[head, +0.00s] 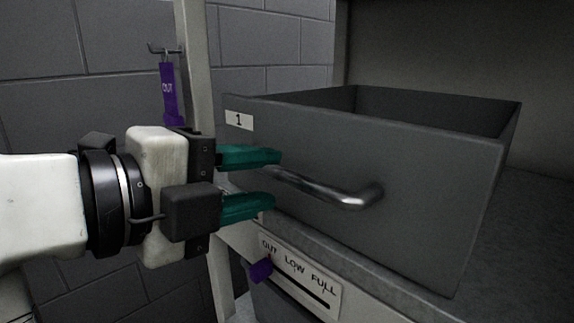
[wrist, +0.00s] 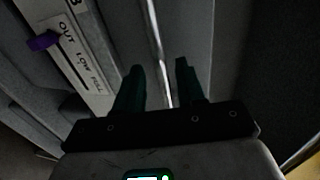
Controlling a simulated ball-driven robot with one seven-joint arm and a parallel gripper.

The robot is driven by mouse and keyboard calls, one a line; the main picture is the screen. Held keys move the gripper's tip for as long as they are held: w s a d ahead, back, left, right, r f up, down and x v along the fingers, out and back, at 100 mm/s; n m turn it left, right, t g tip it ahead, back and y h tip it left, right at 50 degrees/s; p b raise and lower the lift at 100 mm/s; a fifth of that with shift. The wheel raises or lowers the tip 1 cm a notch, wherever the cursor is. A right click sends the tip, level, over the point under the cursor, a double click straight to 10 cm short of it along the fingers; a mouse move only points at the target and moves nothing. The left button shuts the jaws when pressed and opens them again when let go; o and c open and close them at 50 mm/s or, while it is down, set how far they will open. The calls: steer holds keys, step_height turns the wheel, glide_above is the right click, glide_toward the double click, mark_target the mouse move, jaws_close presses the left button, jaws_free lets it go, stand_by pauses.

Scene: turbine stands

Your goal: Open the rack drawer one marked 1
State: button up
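The rack drawer marked 1 (head: 420,165) is a grey box with an open top. It stands pulled out from the rack. Its label "1" (head: 239,120) is at the upper left of its front. A curved metal handle (head: 345,198) runs across the front. My gripper (head: 265,180) has teal fingers, spread apart above and below the left end of the handle. In the wrist view the handle bar (wrist: 158,50) passes between the two fingers (wrist: 158,75), with gaps visible. Whether either finger touches the handle is not clear.
Below the drawer is a plate marked OUT, LOW, FULL (head: 300,275) with a purple slider knob (head: 261,270) at OUT. A purple OUT tag (head: 169,90) hangs from a hook by the rack post (head: 194,60). A grey block wall is behind.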

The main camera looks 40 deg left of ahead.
mark_target(278, 177)
steer(key=shift+p+x, duration=0.35)
steer(key=shift+x, duration=1.95)
jaws_close()
